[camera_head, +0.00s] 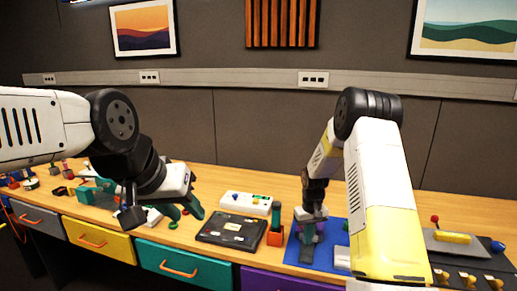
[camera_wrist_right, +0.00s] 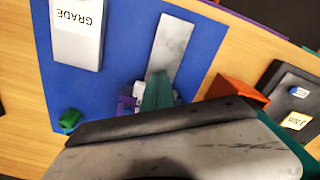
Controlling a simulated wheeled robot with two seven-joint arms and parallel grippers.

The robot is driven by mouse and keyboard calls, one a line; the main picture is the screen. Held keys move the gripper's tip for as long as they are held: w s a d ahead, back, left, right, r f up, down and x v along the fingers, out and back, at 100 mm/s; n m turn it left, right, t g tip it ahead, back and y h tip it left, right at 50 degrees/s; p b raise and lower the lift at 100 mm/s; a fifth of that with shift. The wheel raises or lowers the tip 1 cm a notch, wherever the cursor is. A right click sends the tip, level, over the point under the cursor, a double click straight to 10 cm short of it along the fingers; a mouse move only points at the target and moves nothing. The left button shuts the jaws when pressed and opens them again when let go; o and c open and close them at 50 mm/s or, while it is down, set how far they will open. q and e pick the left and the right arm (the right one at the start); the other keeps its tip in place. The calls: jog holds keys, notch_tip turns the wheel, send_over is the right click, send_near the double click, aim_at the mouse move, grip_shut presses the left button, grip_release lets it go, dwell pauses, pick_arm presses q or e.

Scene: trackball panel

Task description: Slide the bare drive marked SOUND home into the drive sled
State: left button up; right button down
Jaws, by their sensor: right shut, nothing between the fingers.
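No marking reading SOUND is legible in either view, and I cannot single out the drive sled with certainty. A white drive-like block (camera_wrist_right: 77,32) marked GRADE lies on the blue mat (camera_wrist_right: 120,60) in the right wrist view. A grey metal strip (camera_wrist_right: 172,45) lies on the mat just beyond my right gripper (camera_wrist_right: 160,90), whose teal fingers are shut and empty, beside a small purple part (camera_wrist_right: 127,105). Whether they touch cannot be told. In the head view my left gripper (camera_head: 184,210) hangs open over the desk, left of the black case.
A flat black case (camera_head: 232,231) with labels lies mid-desk. Beside it stands an orange holder (camera_head: 275,238) with a teal handle. A white panel (camera_head: 246,203) is behind. A grey unit (camera_head: 456,243) with a yellow bar stands right. Small parts clutter the left; drawers line the front.

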jog(key=shift+w+d, duration=0.25)
jog(key=shift+w, duration=0.5)
jog(key=shift+w+d, duration=0.1)
jog(key=shift+w, duration=0.3)
notch_tip(320, 180, up, 7)
jog(key=s, duration=0.1)
dwell(0.7)
